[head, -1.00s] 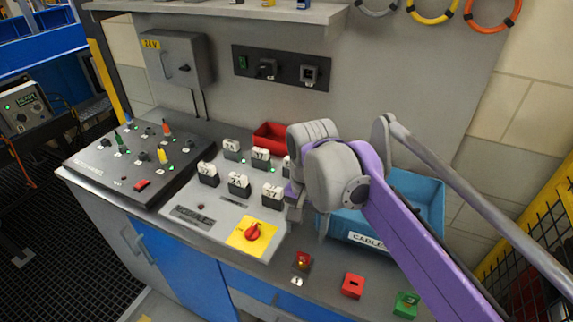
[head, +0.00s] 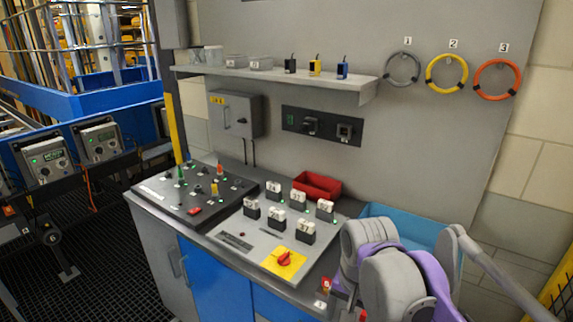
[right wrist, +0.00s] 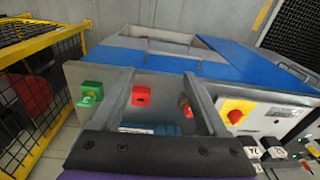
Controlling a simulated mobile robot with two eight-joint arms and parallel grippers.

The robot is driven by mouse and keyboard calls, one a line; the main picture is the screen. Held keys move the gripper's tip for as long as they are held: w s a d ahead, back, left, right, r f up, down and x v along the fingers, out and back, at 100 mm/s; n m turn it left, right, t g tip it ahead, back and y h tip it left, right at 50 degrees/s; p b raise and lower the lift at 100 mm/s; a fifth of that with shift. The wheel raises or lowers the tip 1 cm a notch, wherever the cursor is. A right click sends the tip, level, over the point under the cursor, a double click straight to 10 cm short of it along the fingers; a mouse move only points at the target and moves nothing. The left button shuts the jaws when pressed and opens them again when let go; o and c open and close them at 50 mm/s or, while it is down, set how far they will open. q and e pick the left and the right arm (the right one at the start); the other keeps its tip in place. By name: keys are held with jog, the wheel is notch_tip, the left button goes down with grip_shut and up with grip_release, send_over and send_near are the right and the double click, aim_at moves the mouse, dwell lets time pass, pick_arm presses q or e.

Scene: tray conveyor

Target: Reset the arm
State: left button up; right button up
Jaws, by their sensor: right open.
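My right arm (head: 393,280) comes in at the lower right of the head view, folded in front of the blue bin (head: 412,228). Its gripper is mostly hidden or cut off there. In the right wrist view my right gripper (right wrist: 165,88) has its two grey fingers spread apart, with nothing held between them. The red block (right wrist: 141,97) and part of the blue bin (right wrist: 160,129) show beyond the fingers, which seem apart from them. My left arm and gripper are not in view.
The bench carries a yellow plate with a red knob (head: 284,260), several white-topped switches, a dark control panel (head: 190,194) and a red bin (head: 317,186). A shelf (head: 290,80) and cable rings are above. A yellow mesh fence (right wrist: 40,90) shows in the wrist view.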

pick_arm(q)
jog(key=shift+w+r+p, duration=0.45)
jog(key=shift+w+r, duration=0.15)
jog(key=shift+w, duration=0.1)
pick_arm(e)
jog(key=s+d+f+n+t, duration=0.2)
jog(key=s+f+n, duration=0.1)
jog(key=s+f, duration=0.2)
jog(key=s+d+f+n+t, duration=0.2)
jog(key=s+d+f+n, duration=0.1)
jog(key=s+f, duration=0.3)
notch_tip(320, 180, down, 2)
jog(key=shift+s+d+f+t, duration=0.2)
jog(key=shift+s+d+t, duration=0.05)
jog(key=shift+d+t, duration=0.05)
